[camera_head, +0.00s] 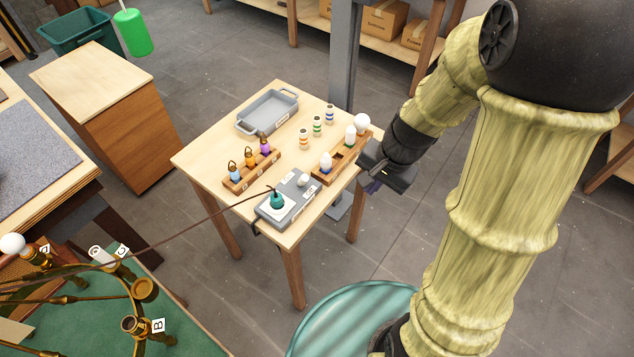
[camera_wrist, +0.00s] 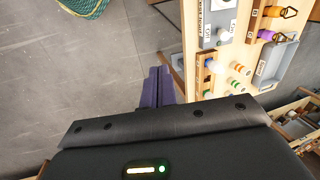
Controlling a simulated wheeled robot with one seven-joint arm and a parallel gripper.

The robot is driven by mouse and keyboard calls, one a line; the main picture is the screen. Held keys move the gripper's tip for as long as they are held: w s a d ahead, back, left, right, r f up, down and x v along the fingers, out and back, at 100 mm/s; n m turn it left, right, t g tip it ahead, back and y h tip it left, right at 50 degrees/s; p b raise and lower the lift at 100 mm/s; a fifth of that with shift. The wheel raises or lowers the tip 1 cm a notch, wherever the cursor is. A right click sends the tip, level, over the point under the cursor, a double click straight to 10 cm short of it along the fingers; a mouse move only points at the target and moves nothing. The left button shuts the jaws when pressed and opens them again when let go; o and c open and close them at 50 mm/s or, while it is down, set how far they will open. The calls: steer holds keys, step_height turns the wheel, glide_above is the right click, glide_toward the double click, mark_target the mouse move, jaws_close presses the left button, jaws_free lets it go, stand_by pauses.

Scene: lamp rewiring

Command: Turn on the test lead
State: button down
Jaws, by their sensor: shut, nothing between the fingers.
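A grey test box (camera_head: 268,213) with white labels sits at the table's near corner. A teal plug (camera_head: 277,201) stands on it, with a brown cord (camera_head: 190,222) running left from it. A small white knob (camera_head: 303,180) is on the box's far right part. In the wrist view the box (camera_wrist: 213,42) shows at the top, with the white knob (camera_wrist: 224,31) beside its label. My gripper (camera_head: 373,186) hangs off the table's right edge, apart from the box; its purple fingers (camera_wrist: 159,84) are shut and empty. The knob's setting cannot be told.
Wooden racks with bulbs (camera_head: 343,158) and coloured pieces (camera_head: 251,168), several striped cylinders (camera_head: 317,126) and a grey tray (camera_head: 267,112) share the table (camera_head: 218,161). A brass lamp (camera_head: 95,277) stands lower left. Open floor (camera_head: 397,243) lies right of the table.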

mark_target(303, 181)
steer(key=w+a+f+m+t+y+b, duration=0.1)
steer(key=w+a+f+m+y+b, duration=0.1)
steer(key=w+f+m, duration=0.8)
steer(key=shift+w+a+f+m+t+y+b, duration=0.2)
steer(key=shift+w+a+m+t+y+b, duration=0.15)
steer(key=shift+w+m+y+b, duration=0.7)
steer(key=shift+s, duration=0.1)
steer(key=x, duration=0.9)
steer(key=shift+a+f+p, duration=0.25)
steer(key=shift+p, duration=0.15)
steer(key=a+p, duration=0.1)
steer(key=a, duration=0.1)
steer(key=a+r+p, duration=0.1)
steer(key=shift+a+r+n, duration=0.1)
steer(key=shift+a+n, duration=0.15)
steer(key=shift+a, duration=0.15)
steer(key=shift+a+r+p, duration=0.15)
steer(key=shift+p, duration=0.65)
